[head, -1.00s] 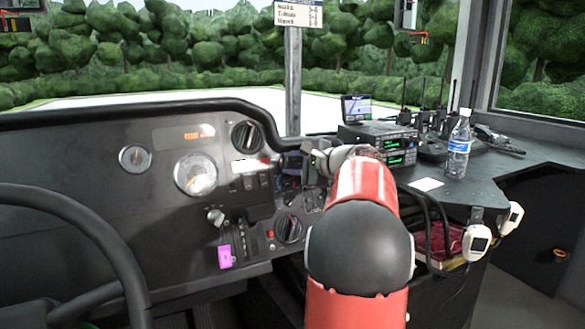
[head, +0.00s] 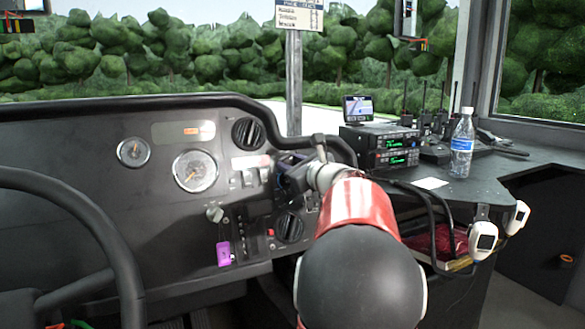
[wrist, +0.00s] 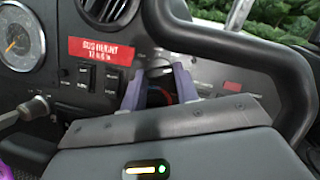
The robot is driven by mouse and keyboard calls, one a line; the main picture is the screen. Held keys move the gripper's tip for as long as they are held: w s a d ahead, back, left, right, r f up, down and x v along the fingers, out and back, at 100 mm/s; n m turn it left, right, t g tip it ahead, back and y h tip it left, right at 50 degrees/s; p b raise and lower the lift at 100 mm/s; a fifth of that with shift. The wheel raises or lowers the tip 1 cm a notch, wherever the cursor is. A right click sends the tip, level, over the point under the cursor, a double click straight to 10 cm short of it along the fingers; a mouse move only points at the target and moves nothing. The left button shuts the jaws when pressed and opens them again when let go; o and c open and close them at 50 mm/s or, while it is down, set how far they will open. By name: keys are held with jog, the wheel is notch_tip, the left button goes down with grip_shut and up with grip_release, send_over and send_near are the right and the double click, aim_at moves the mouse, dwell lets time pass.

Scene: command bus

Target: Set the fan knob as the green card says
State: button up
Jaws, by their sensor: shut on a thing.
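My gripper (head: 284,178) is at the dashboard panel, right of the rocker switches. In the wrist view its two purple fingers (wrist: 158,74) stand on either side of a dark knob (wrist: 160,94) with red and blue marks near it, and are shut on it. My gripper and arm hide most of this knob in the head view. I cannot read which one is marked for the fan. I cannot make out a green card; a small green thing (head: 85,324) shows at the bottom left edge.
A curved black rail (wrist: 285,75) runs close on the right of my gripper. The steering wheel (head: 110,245) is at left. A purple tag (head: 224,253) hangs low on the panel. Radios (head: 392,150), a water bottle (head: 462,145) and a white card (head: 430,183) are on the right shelf.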

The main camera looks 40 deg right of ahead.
jog(key=shift+f+m+h, duration=0.15)
jog(key=shift+m+h, duration=0.35)
jog(key=shift+m, duration=0.5)
jog(key=o, duration=1)
jog(key=s, duration=0.5)
jog(key=s+a+b, duration=0.1)
jog(key=s, duration=0.1)
jog(key=shift+s+a, duration=0.1)
jog(key=shift+s, duration=0.3)
